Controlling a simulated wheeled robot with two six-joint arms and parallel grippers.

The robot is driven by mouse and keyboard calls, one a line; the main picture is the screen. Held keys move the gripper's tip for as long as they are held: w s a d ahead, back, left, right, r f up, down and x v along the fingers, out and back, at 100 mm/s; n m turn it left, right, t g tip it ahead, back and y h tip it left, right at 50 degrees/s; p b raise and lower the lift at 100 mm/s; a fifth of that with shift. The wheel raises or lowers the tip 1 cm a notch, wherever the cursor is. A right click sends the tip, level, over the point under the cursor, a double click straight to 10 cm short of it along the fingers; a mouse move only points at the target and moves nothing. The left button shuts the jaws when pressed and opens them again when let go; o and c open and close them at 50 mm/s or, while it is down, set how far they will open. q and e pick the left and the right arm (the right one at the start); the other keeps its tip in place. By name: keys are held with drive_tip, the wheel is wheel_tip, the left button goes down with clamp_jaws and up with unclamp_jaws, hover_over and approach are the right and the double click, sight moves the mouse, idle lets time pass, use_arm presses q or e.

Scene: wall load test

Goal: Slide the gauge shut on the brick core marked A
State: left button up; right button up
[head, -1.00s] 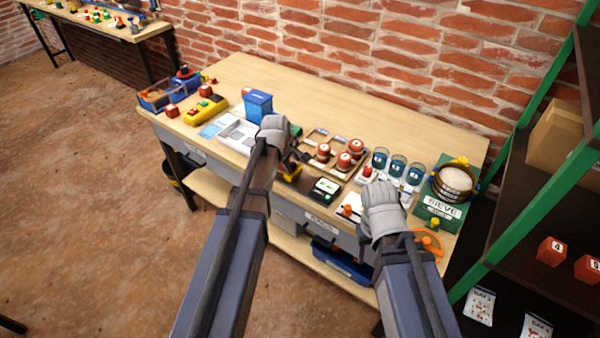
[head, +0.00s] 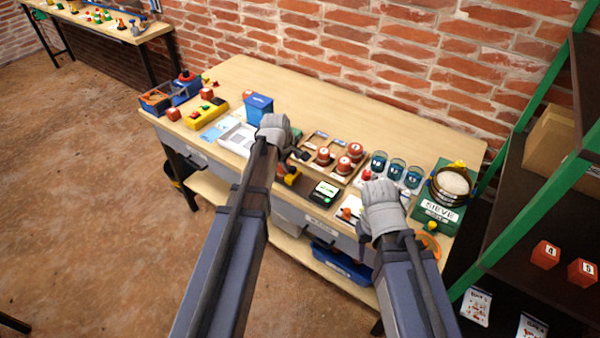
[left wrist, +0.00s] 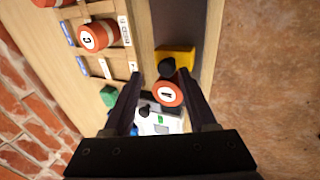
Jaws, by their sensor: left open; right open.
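The brick core marked A (left wrist: 168,94) is a round orange-red piece with a white top, in the left wrist view between my left gripper's fingers. My left gripper (left wrist: 164,98) is open, its dark fingers either side of the core with gaps. A yellow block (left wrist: 178,56) with a black knob (left wrist: 167,68) sits beside the core, apparently part of the gauge. A white panel with a small green display (left wrist: 160,120) is on the core's other side. In the head view, yellow (head: 288,176) shows under my left gripper (head: 290,158). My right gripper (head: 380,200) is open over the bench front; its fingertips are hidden.
A wooden rack with several red cores (head: 343,165) stands behind and right of my left gripper. A black box with a lit display (head: 325,193), blue-green jars (head: 396,169) and a sieve (head: 449,186) stand further right. A blue bin (head: 258,106) is at left. The bench back is clear.

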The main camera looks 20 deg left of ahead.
sight(292, 169)
use_arm(q)
drive_tip(key=shift+r+p, duration=1.95)
drive_tip(key=shift+r, duration=0.3)
drive_tip(key=shift+f, duration=0.1)
drive_tip(key=s+d+m+g, duration=0.1)
drive_tip(key=s+d+m, duration=0.4)
drive_tip(key=s, duration=0.3)
drive_tip(key=s+d+f+m+g+y, duration=0.1)
drive_tip(key=s+d+m+g, duration=0.1)
drive_tip(key=s+d+m, duration=0.3)
drive_tip(key=s+d+m+g+y, duration=0.1)
drive_tip(key=s+d+m, duration=0.5)
drive_tip(key=s, duration=0.6)
drive_tip(key=shift+f+m+g, duration=0.25)
drive_tip(key=shift+m+g, duration=0.25)
drive_tip(key=shift+m, duration=0.5)
drive_tip(key=shift+w, duration=0.15)
